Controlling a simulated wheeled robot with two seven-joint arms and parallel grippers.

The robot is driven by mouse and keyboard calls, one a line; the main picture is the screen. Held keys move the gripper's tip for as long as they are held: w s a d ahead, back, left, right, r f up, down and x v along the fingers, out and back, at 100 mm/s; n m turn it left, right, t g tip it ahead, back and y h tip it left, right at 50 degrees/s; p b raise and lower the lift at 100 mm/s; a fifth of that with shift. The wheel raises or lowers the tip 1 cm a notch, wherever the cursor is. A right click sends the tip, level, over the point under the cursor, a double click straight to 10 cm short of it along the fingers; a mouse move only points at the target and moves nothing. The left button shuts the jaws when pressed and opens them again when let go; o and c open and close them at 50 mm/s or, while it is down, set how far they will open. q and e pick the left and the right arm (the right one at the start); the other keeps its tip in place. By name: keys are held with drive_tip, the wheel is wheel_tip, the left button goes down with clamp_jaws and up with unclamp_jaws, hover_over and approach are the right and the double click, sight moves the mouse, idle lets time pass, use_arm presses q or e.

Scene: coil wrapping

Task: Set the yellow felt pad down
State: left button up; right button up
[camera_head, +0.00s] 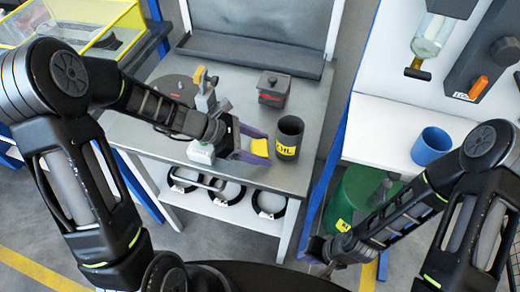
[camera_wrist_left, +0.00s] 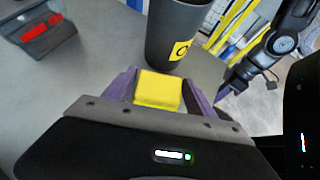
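The yellow felt pad (camera_head: 259,147) is between the purple fingers of my left gripper (camera_head: 256,146), over the grey table beside a dark cup (camera_head: 289,138). In the left wrist view the pad (camera_wrist_left: 158,90) has a finger against each side, so the gripper looks shut on it. The dark cup (camera_wrist_left: 173,35) with a yellow label stands just beyond the pad in that view. Whether the pad touches the tabletop cannot be told. My right gripper (camera_head: 322,254) hangs low at the right, away from the table; its fingers are too dark and small to read.
The grey table (camera_head: 236,120) also bears a dark lidded box (camera_head: 273,89) and a round dark disc (camera_head: 176,90). Several black coils (camera_head: 228,192) lie on the shelf below. A blue cup (camera_head: 431,148) stands on the white bench at right. The table's front edge is near the pad.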

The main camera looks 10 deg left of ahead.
use_arm(q)
drive_tip(key=c, duration=1.1)
wheel_tip(320, 180, up, 28)
drive_tip(key=shift+p, duration=0.8)
